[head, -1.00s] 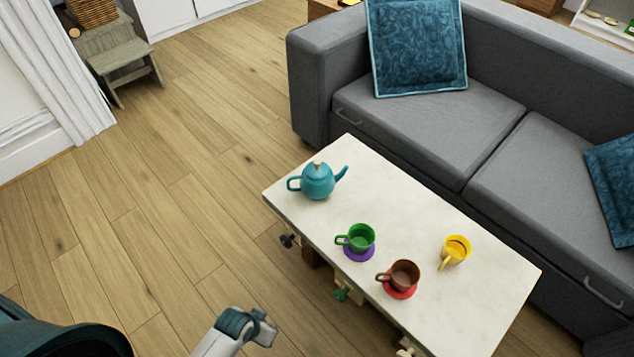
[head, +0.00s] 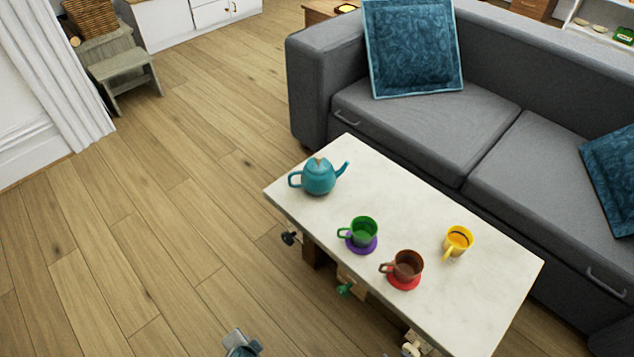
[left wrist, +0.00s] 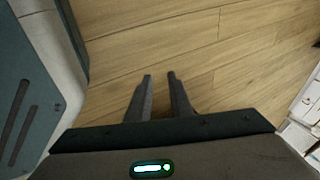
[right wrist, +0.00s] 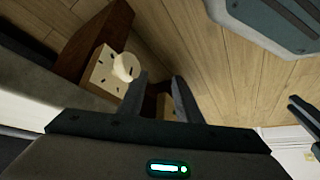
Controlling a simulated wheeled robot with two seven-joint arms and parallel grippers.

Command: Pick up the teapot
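The teal teapot (head: 319,177) stands upright at the far left end of the white-topped table (head: 390,196). Its handle points left and its spout points right in the head view. A small part of one of my arms shows at the bottom edge there, well short of the teapot. In the left wrist view my left gripper (left wrist: 160,76) is empty over bare floor, its fingers apart. In the right wrist view my right gripper (right wrist: 159,77) is empty with fingers apart, near a cream drawer front with a pale knob (right wrist: 125,67). Neither wrist view shows the teapot.
A green cup (head: 364,230) on a purple saucer, a brown cup (head: 408,266) on a red saucer and a yellow cup (head: 458,240) stand on the table. Knobs stick out along its near side. A grey sofa (head: 430,127) stands behind it. The floor (head: 150,220) to the left is clear.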

